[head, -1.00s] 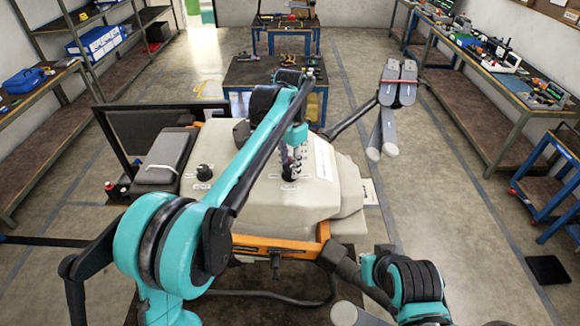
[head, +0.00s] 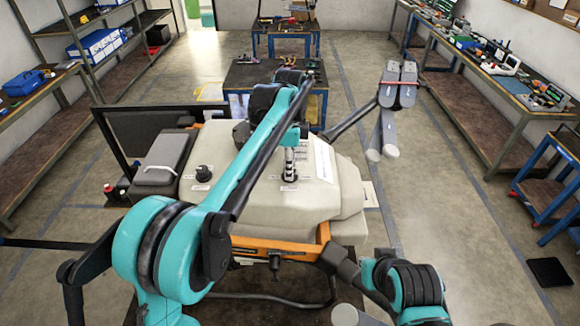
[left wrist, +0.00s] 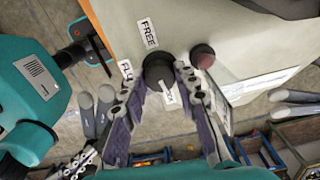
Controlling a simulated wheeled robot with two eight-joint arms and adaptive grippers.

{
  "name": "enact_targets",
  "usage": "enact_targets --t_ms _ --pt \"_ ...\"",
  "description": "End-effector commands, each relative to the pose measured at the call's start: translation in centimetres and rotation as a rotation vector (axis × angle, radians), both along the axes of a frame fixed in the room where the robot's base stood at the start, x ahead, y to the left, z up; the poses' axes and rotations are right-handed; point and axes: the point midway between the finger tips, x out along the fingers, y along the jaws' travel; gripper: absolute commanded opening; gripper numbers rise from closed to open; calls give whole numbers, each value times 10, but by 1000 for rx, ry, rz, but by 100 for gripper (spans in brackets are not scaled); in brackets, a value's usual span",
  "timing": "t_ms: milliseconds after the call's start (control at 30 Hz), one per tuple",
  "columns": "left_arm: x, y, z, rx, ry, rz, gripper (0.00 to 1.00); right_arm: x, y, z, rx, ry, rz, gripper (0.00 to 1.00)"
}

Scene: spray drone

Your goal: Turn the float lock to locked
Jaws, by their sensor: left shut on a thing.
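The float lock is a black knob (left wrist: 158,71) on the cream drone body (left wrist: 200,25), seen in the left wrist view. A label reading FREE (left wrist: 149,33) sits above it, and a partly hidden label (left wrist: 126,70) sits to its left. A white mark (left wrist: 167,92) shows at the knob's lower edge; I cannot tell whether it is a pointer or a label. My left gripper (left wrist: 174,80) is shut on the knob, one finger on each side. In the head view my left gripper (head: 290,165) covers most of the knob. My right gripper is out of view.
A dark red button (left wrist: 202,56) stands close to the right of the float lock. Another black knob (head: 204,173) is on the body's left part. A folded grey drone arm (head: 398,85) extends at the right.

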Motion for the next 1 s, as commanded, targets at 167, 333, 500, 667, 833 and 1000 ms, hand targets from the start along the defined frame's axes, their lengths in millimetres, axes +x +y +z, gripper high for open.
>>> enact_targets --t_ms 167,333,500,667,833,1000 --pt "1 0 1 0 -2 -51 1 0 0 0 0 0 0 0" --pt "1 0 1 0 -2 -72 1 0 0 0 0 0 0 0" --pt "1 0 1 0 -2 -76 1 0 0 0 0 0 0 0" --pt "1 0 1 0 -2 -75 1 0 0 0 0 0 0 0" --pt "0 0 1 0 -2 -75 51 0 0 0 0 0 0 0" --pt "0 0 0 0 -2 -74 51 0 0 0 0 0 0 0"
